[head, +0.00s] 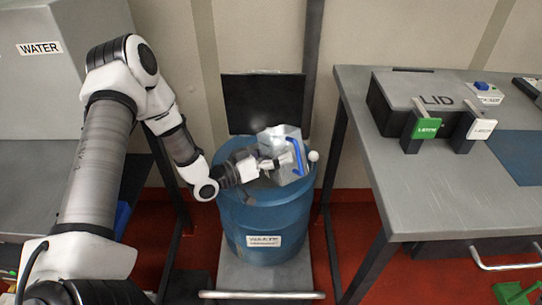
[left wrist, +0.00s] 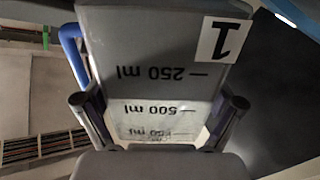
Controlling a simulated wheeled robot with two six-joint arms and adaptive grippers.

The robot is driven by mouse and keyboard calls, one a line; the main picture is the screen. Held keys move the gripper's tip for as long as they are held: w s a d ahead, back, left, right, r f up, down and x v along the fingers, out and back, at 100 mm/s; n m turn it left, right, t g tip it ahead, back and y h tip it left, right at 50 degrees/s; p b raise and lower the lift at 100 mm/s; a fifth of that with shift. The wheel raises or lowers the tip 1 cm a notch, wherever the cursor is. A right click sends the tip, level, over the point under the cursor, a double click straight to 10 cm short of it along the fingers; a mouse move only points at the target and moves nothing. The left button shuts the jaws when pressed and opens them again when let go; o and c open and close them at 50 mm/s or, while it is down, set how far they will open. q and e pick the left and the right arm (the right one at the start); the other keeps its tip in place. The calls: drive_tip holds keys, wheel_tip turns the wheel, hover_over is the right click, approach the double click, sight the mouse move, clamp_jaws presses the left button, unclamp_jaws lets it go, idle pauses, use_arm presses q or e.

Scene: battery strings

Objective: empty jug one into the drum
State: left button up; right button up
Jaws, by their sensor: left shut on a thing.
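Jug one (head: 283,138), a pale translucent jug with a blue handle (head: 298,158), is tilted over the mouth of the blue drum (head: 250,219). My left gripper (head: 272,164) is shut on the jug and holds it there. In the left wrist view the jug (left wrist: 150,45) fills the middle between the two fingers, with a label "1" and volume marks that read upside down. The drum's front label is blurred. The jug and gripper hide much of the drum's opening, and I cannot tell whether liquid is flowing. My right gripper is not in view.
The drum stands on a grey platform (head: 233,273) with a front bar. A dark panel (head: 262,104) is behind it. At right, a grey table (head: 360,95) bears a box marked LID (head: 418,91) with green and white latches. A WATER cabinet (head: 38,80) stands at left.

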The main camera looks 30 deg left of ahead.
sight(268, 144)
use_arm(q)
drive_tip(key=shift+r, duration=0.1)
idle(0.4)
drive_tip(key=shift+d+r+n+p, duration=0.1)
drive_tip(key=shift+r+n+p, duration=0.2)
drive_tip(key=shift+r+n, duration=0.35)
drive_tip(key=shift+n, duration=0.25)
idle(0.5)
drive_tip(key=shift+s+r+n+p, duration=0.1)
drive_tip(key=shift+r+n+p, duration=0.25)
drive_tip(key=shift+n, duration=0.25)
drive_tip(key=shift+r, duration=0.1)
idle(0.6)
drive_tip(key=shift+r+n+p, duration=0.35)
drive_tip(key=shift+r+n, duration=0.15)
drive_tip(key=shift+n, duration=0.3)
drive_tip(key=shift+r, duration=0.1)
idle(0.6)
drive_tip(key=shift+r+n+p, duration=0.35)
drive_tip(key=shift+r+n, duration=0.05)
drive_tip(key=shift+n, duration=0.3)
idle(0.6)
